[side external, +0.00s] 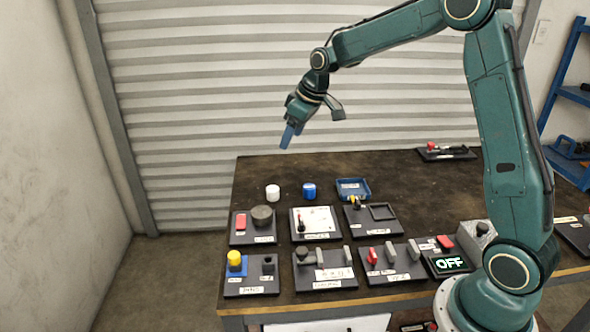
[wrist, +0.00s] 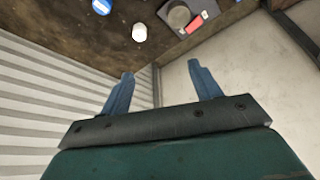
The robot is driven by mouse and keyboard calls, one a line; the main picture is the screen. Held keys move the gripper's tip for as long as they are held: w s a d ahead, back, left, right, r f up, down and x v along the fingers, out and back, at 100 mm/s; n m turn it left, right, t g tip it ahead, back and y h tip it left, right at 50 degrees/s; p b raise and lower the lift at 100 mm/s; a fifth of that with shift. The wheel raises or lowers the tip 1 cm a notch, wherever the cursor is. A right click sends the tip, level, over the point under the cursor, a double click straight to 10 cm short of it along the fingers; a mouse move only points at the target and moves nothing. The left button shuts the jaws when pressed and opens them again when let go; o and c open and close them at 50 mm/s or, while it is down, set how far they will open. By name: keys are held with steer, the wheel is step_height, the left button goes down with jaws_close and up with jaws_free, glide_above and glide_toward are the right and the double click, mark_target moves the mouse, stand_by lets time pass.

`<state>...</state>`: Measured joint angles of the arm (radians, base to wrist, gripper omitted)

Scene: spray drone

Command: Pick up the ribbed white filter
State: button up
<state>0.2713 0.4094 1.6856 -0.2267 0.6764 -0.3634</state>
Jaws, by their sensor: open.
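The white filter (side external: 273,192) stands on the dark table at its left side, just left of a blue cylinder (side external: 309,190). It also shows as a small white round thing in the wrist view (wrist: 139,32); its ribs are too small to make out. My gripper (side external: 286,137) is above the table's back left edge, high over the filter and well apart from it. In the wrist view its two blue fingers (wrist: 162,76) are spread apart with nothing between them.
A blue tray (side external: 353,189) lies right of the blue cylinder. Dark panels with knobs and switches, such as one with a red block and round knob (side external: 253,227), fill the table's front. The bare tabletop (side external: 300,168) behind the filter is clear. A ribbed shutter (side external: 200,100) stands behind.

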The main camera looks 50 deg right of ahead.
glide_toward(273, 188)
steer(key=v, duration=0.3)
steer(key=shift+d+r+n, duration=0.25)
steer(key=shift+d+n, duration=0.1)
steer(key=shift+n, duration=0.05)
steer(key=shift+x, duration=4.25)
steer(key=shift+a+f, duration=0.1)
steer(key=shift+a, duration=0.15)
steer(key=shift+x, duration=2.5)
steer(key=shift+s+a, duration=0.1)
steer(key=shift+a, duration=0.1)
steer(key=c, duration=1.1)
